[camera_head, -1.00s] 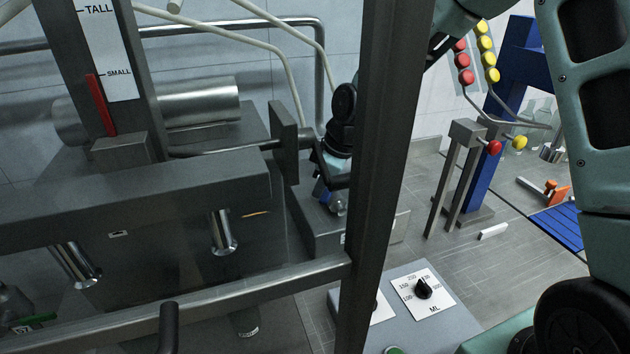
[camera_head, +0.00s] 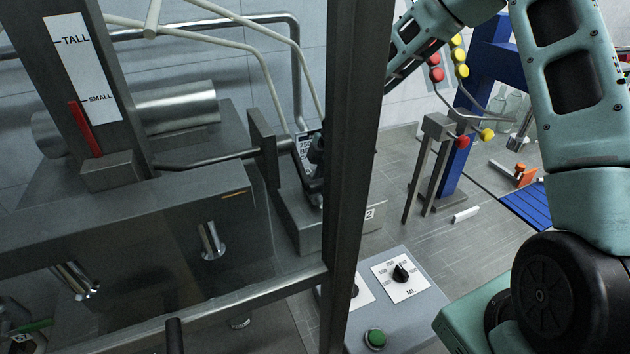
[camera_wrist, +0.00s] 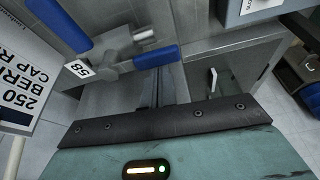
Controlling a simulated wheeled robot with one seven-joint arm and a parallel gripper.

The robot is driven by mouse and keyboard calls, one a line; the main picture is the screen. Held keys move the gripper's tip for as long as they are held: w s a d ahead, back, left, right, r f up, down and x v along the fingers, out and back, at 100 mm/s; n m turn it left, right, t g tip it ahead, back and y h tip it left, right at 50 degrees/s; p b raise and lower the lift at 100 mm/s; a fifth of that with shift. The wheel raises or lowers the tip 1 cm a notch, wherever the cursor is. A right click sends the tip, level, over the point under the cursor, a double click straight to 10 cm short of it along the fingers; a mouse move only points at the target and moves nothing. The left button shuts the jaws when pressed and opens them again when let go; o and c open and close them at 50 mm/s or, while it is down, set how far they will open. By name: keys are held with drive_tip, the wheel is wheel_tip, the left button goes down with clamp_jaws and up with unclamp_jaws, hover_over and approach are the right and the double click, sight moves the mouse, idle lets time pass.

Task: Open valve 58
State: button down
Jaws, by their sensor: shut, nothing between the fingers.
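Valve 58 shows in the wrist view as a grey metal fitting with a blue lever grip (camera_wrist: 157,57) and a small white tag (camera_wrist: 77,69) reading 58 upside down. A second blue grip (camera_wrist: 58,24) is at upper left. My gripper (camera_wrist: 157,98) is shut and empty, its dark fingers just below the lever in the picture. I cannot tell whether they touch it. In the head view, the dark post hides much of my arm's end, and the valve cannot be made out there.
A white sign (camera_wrist: 28,80) with 250 and partial lettering stands left in the wrist view. The dark upright post (camera_head: 352,150) stands between the head camera and my arm's end. A grey control box (camera_head: 405,325) with a dial and green button sits in front.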

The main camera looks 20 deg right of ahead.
idle(0.6)
drive_tip(key=a, duration=0.4)
drive_tip(key=shift+f, duration=0.1)
drive_tip(key=b+v, duration=0.2)
drive_tip(key=v, duration=0.8)
drive_tip(key=shift+w, duration=0.15)
